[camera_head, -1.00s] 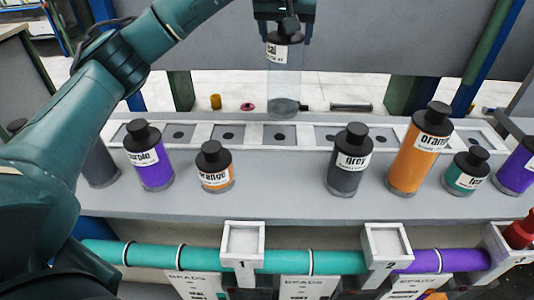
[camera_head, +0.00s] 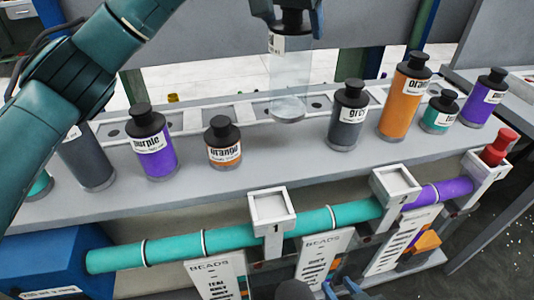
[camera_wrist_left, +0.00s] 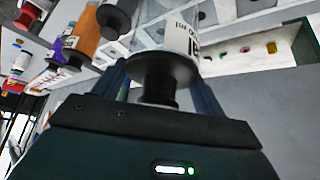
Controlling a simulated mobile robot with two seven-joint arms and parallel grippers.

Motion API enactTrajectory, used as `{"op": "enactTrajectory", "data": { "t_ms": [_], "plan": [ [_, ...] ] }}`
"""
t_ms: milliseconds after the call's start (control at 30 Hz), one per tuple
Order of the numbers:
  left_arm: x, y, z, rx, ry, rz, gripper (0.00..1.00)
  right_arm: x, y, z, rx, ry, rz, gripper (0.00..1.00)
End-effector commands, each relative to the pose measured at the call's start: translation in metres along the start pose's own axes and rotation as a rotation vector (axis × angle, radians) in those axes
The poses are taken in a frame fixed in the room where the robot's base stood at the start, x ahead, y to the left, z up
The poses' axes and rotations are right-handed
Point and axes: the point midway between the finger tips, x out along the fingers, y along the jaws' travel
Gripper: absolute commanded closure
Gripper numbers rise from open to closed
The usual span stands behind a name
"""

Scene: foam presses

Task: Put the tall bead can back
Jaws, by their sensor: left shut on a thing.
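A tall clear can (camera_head: 290,72) with a black cap hangs upright from my left gripper (camera_head: 290,20), which is shut on its cap end. It is see-through with a thin grey layer at the bottom, and its label is partly hidden. In the left wrist view, the clear can (camera_wrist_left: 180,40) points away from the jaws. Its bottom appears in front of or over the pale slotted rack (camera_head: 190,128) at the shelf's back; contact cannot be told. My right gripper (camera_head: 340,288) shows at the bottom edge, fingers apart and apparently empty.
On the shelf (camera_head: 285,165) stand purple (camera_head: 152,155), short orange (camera_head: 224,152), grey (camera_head: 347,125), tall orange (camera_head: 402,105), teal (camera_head: 439,118) and another purple can (camera_head: 483,105). A teal pipe (camera_head: 200,245) with white square funnels (camera_head: 272,207) runs in front.

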Motion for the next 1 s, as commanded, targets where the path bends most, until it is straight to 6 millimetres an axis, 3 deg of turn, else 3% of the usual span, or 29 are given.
{"op": "enactTrajectory", "data": {
  "t_ms": [133, 733, 1000],
  "plan": [
    [0.006, 0.008, 0.003, 0.021, 0.002, 0.014, 0.86, 0.000, 0.000, 0.000, -0.001, 0.003, -0.002, 0.64],
    [0.077, 0.009, 0.048, 0.021, 0.002, 0.016, 0.86, -0.001, 0.004, -0.004, -0.012, 0.005, 0.005, 0.64],
    [0.084, 0.008, 0.052, 0.022, 0.005, 0.013, 0.86, -0.001, 0.004, -0.003, -0.013, 0.002, 0.005, 0.64]
  ]
}}
